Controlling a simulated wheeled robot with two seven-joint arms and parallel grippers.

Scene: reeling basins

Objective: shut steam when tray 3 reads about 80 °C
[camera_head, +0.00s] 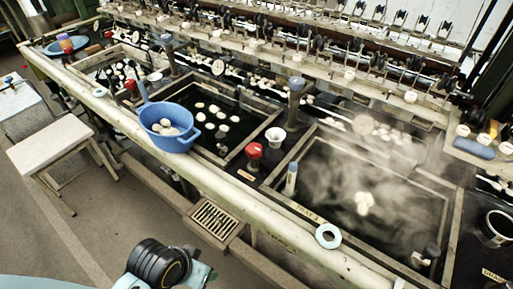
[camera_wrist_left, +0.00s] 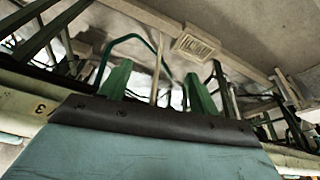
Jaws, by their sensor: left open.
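The right basin (camera_head: 345,222) holds dark water with a small cluster of pale cocoons (camera_head: 364,203), and steam rises from it. A label that seems to read TRAY 3 (camera_head: 308,214) is on its front-left edge. A red-topped valve (camera_head: 254,150) stands at the basin's left, between it and the middle basin. A slim upright tube, perhaps a thermometer (camera_head: 291,178), stands at the front-left corner; no reading is legible. In the left wrist view my left gripper (camera_wrist_left: 158,88) has its two green fingers apart, with nothing between them. My right gripper is not in view.
A blue basin with cocoons (camera_head: 177,142) sits on the front rail. The middle basin (camera_head: 262,122) holds floating cocoons. A white ring (camera_head: 328,236) lies on the rail. A stool (camera_head: 47,141) and a floor grate (camera_head: 216,219) are in front.

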